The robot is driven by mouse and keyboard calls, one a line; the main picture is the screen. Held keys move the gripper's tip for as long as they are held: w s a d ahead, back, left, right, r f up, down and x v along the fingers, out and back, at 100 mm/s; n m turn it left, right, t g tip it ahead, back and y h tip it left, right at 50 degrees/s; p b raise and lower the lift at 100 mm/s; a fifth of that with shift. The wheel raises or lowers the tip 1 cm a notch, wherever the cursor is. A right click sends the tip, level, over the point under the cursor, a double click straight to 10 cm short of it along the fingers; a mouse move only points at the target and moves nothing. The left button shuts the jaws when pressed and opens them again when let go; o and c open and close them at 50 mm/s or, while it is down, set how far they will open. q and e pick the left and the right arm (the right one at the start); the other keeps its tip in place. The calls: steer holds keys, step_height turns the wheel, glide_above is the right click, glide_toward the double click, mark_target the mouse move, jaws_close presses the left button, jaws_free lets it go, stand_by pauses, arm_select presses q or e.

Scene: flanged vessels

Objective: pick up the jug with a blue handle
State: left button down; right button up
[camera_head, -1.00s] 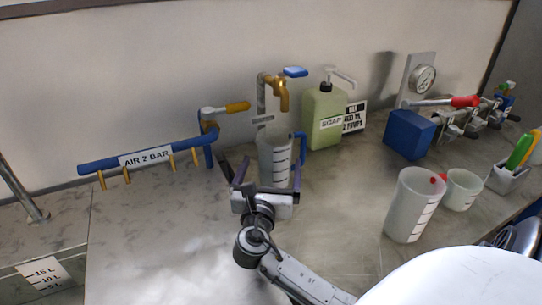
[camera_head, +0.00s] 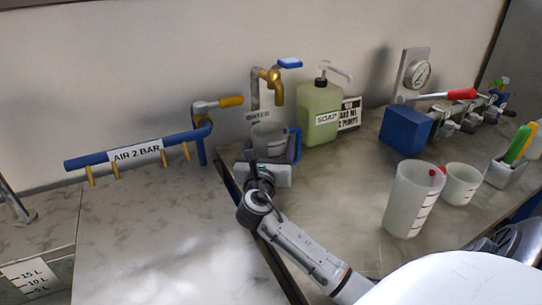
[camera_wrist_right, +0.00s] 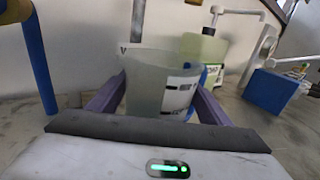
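The jug with a blue handle is a clear grey measuring jug (camera_head: 270,137) under the tap in the head view. It stands upright, its blue handle on its right side. My right gripper (camera_head: 267,160) is right at it, hiding its lower part. In the right wrist view the jug (camera_wrist_right: 158,82) shows between the two purple fingers of my right gripper (camera_wrist_right: 160,98), one on each side. I see no clear gap, but cannot tell whether the fingers press on it. My left gripper is not in view.
The brass tap (camera_head: 274,85) hangs above the jug. A green soap bottle (camera_head: 320,115) stands close on its right, and a blue air pipe (camera_head: 140,148) runs on its left. A blue box (camera_head: 406,130) and two white jugs (camera_head: 412,200) stand further right. The front counter is clear.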

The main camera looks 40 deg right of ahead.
steer(key=c, duration=0.7)
steer(key=shift+r, duration=0.1)
steer(key=shift+c, duration=1.2)
steer(key=shift+r, duration=0.1)
